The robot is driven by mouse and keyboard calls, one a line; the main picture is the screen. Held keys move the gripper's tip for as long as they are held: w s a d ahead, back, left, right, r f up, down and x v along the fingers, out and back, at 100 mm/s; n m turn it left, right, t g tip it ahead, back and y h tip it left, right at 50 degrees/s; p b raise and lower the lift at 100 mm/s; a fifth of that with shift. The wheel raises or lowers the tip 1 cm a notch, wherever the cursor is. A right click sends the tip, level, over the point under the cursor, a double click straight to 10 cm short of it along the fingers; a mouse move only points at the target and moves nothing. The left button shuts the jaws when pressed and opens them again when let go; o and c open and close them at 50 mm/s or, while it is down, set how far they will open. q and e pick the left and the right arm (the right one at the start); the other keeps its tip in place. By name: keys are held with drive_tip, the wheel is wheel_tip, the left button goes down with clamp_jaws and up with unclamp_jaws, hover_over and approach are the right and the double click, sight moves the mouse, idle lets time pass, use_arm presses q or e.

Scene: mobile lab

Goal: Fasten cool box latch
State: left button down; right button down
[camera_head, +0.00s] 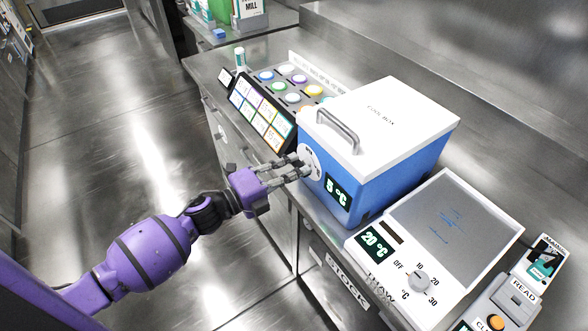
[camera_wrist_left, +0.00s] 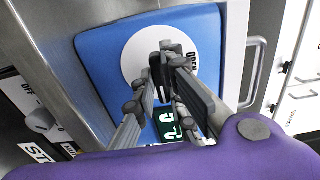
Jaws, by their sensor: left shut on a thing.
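The cool box (camera_head: 365,175) has a blue body and a white lid (camera_head: 395,112), which lies closed on it with a grey handle (camera_head: 336,131). Its front carries a round white disc (camera_head: 309,161) and a display reading 5 °C (camera_head: 338,191). My left gripper (camera_head: 300,168) is at the disc, with its fingers closed on a dark latch piece (camera_wrist_left: 163,72) at the disc's middle. The disc also shows in the left wrist view (camera_wrist_left: 135,57), with part of a printed word beside the fingers. My right gripper is not in view.
A white thaw plate unit (camera_head: 440,235) with a 20 °C display and a knob stands to the right of the box. A rack with round coloured caps (camera_head: 290,92) and a card panel (camera_head: 262,112) stand to the left. Open floor (camera_head: 120,120) lies left of the counter.

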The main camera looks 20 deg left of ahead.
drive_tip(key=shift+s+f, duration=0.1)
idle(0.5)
use_arm(q)
drive_tip(key=c, duration=1.8)
unclamp_jaws()
drive_tip(key=v, duration=1.2)
drive_tip(key=shift+a, duration=0.1)
